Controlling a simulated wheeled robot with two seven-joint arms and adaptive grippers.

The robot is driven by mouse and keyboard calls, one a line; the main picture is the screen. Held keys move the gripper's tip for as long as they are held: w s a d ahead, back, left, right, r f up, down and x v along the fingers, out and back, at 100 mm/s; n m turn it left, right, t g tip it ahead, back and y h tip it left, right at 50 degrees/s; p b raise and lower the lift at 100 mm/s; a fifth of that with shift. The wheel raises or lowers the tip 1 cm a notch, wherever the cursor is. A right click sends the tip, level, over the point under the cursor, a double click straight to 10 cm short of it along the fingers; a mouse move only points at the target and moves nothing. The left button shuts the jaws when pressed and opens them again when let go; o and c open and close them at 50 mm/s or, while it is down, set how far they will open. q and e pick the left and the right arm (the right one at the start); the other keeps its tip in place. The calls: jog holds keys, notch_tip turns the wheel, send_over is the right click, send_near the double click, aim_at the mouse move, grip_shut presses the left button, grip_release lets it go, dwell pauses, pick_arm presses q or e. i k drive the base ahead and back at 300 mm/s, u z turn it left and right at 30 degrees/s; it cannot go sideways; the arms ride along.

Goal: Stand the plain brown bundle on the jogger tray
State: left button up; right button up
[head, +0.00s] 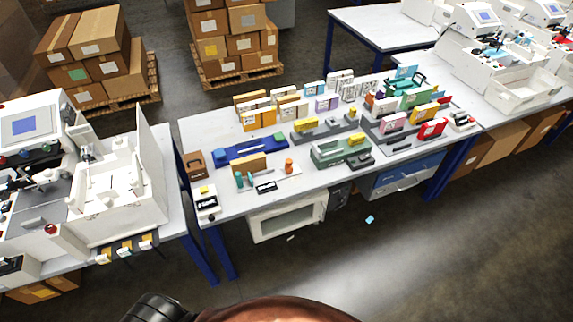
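A plain tan-brown block (248,164) stands on the left half of the middle table, at the back of a low pale tray (289,171); it looks like the plain brown bundle. A darker brown item (195,164) stands at the table's left end. I cannot tell for sure which tray is the jogger tray. Candidates are the long blue tray (232,155) behind the tan block and the grey-green tray (325,156) to its right. Neither of my grippers is in view.
The white table (225,206) holds many upright coloured packs, with yellow packs (258,119) at the back. White machines stand left (110,190) and right (520,75). Cartons on pallets (105,60) are behind. The floor in front (400,250) is mostly clear, with a small cyan scrap (370,219).

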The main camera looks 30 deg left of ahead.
aim_at(333, 149)
jog(key=z, duration=1.15)
jog(key=i, duration=2.3)
jog(key=u, duration=2.7)
